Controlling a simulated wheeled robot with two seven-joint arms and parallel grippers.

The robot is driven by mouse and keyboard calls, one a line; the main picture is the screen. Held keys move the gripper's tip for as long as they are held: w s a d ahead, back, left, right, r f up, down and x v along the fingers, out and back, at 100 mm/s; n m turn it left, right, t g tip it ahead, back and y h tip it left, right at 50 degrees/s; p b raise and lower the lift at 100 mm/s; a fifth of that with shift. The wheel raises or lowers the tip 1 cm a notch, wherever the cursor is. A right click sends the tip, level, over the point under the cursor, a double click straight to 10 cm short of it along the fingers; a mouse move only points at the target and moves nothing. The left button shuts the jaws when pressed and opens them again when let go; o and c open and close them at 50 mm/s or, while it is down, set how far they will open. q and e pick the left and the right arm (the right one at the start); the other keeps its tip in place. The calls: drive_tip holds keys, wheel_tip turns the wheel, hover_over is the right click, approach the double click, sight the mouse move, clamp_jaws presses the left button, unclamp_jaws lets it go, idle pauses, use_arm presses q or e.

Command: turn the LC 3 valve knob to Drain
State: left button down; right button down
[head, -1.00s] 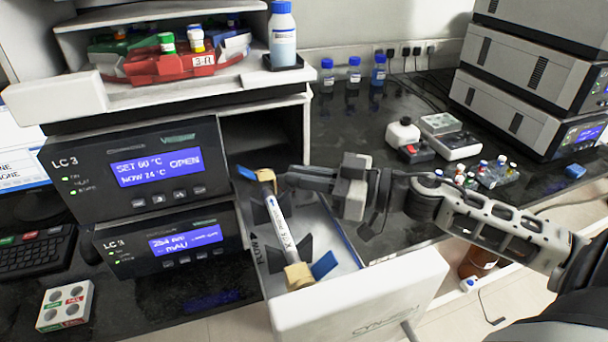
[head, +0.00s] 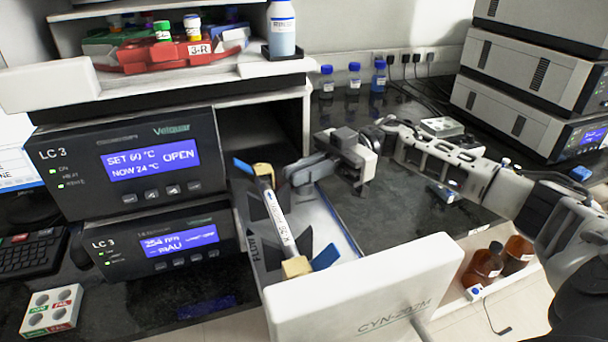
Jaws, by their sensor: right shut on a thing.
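The LC 3 unit (head: 140,165) has an open drawer (head: 375,290) extending from its right side. In the drawer a white column (head: 277,218) with tan end pieces and blue tabs lies in dark clips. My right gripper (head: 293,176) is at the drawer's inner end, just right of the column's far tan end piece (head: 262,172). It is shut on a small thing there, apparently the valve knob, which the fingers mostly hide. I cannot read the knob's setting or see a Drain mark. My left gripper is not in view.
Small bottles (head: 355,77) line the back wall. Brown bottles (head: 487,262) stand low at the right. Dark counter right of the drawer is partly clear.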

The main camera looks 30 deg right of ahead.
drive_tip(key=shift+n+g, duration=0.7)
drive_tip(key=shift+g, duration=0.4)
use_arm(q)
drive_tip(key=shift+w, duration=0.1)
use_arm(e)
drive_tip(key=shift+g, duration=0.3)
drive_tip(key=c, duration=1.5)
unclamp_jaws()
drive_tip(key=shift+c, duration=0.2)
